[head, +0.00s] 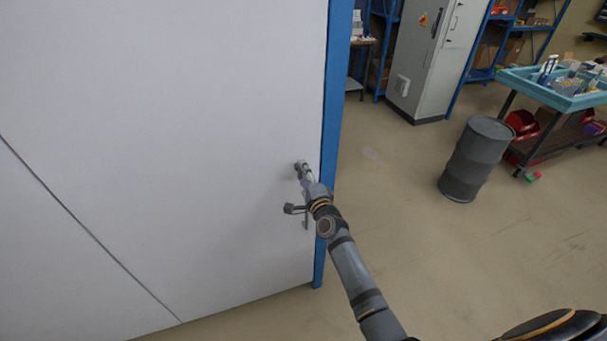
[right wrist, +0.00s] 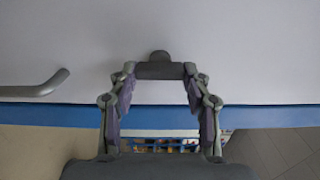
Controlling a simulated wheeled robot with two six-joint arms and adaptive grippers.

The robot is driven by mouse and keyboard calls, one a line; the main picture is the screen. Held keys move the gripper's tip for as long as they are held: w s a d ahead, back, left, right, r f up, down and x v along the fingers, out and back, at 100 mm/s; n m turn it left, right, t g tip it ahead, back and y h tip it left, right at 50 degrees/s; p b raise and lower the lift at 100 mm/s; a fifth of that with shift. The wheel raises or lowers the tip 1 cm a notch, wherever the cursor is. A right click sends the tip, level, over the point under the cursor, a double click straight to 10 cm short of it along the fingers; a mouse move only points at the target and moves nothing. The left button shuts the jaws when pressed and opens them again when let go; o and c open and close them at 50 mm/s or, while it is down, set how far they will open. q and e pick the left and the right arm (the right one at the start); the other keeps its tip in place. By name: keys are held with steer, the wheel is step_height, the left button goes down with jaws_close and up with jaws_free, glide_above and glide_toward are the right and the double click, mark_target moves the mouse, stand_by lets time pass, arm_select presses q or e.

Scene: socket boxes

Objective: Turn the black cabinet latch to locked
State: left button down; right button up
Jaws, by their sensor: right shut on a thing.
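The dark grey latch (head: 300,164) sits on a large white panel (head: 160,120), close to its blue right edge. In the right wrist view, the latch's short bar (right wrist: 160,71) spans between my fingertips, with a round boss (right wrist: 159,56) behind it. The bar lies parallel to the blue edge. My right gripper (head: 305,173) is shut on the latch, one fingertip at each end of the bar; it also shows in the right wrist view (right wrist: 160,76). In the head view the gripper partly hides the latch. No lock marking is visible. My left gripper is not in view.
A grey bent handle (right wrist: 38,88) is on the panel beside the latch. The blue edge strip (head: 331,110) bounds the panel. A dark drum (head: 476,160), a grey cabinet (head: 424,60) and a teal-topped cart (head: 545,90) stand at right. The floor between is clear.

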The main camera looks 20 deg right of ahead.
steer(key=o, duration=1.2)
steer(key=shift+c, duration=0.2)
steer(key=s, duration=1.2)
steer(key=shift+d, duration=0.2)
steer(key=shift+f, duration=0.15)
